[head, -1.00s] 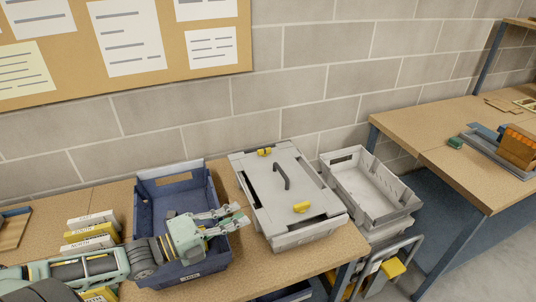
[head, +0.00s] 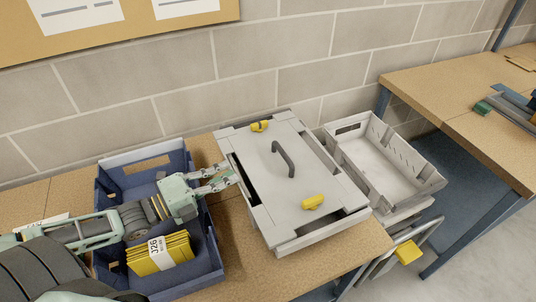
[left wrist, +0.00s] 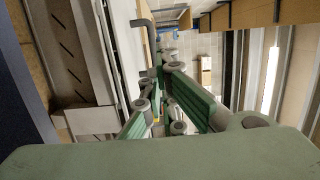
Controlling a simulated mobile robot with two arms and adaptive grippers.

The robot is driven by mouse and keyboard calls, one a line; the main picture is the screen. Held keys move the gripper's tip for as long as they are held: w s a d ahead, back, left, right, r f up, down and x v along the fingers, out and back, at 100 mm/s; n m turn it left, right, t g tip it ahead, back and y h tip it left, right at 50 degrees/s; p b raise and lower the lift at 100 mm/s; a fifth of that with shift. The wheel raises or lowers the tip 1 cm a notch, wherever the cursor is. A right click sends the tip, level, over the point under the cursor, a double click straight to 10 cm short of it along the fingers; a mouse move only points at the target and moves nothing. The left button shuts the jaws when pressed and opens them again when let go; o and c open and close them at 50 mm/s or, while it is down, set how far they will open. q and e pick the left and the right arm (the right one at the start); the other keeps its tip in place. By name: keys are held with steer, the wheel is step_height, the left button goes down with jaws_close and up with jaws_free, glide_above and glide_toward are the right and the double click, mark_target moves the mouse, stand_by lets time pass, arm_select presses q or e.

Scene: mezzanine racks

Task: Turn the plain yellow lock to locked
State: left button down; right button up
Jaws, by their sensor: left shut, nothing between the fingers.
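A grey case (head: 283,241) with a light grey lid (head: 260,165) stands on the bench. One yellow lock (head: 259,126) sits at the lid's back edge. Another yellow lock (head: 312,202) sits near its front edge. I cannot tell from here which one is plain, or how each is set. My left gripper (head: 228,179) is shut and empty, its fingertips by the case's left side, apart from both locks. Its fingers (left wrist: 160,112) also show in the left wrist view. My right gripper is out of view.
A dark handle (head: 284,158) stands up from the middle of the lid. A blue bin (head: 214,262) holding a yellow packet (head: 160,254) is left of the case, under my left arm. An empty grey tray (head: 380,165) is to the right. A block wall closes the back.

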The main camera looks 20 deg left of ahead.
arm_select(q)
steer(key=f, duration=0.1)
steer(key=p, duration=0.1)
glide_toward(279, 149)
steer(key=x, duration=0.6)
steer(key=shift+w+d, duration=0.25)
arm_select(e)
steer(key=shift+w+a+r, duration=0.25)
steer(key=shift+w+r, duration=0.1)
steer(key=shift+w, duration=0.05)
arm_select(q)
steer(key=shift+b+x, duration=0.3)
steer(key=shift+x, duration=0.6)
steer(key=shift+w, duration=0.1)
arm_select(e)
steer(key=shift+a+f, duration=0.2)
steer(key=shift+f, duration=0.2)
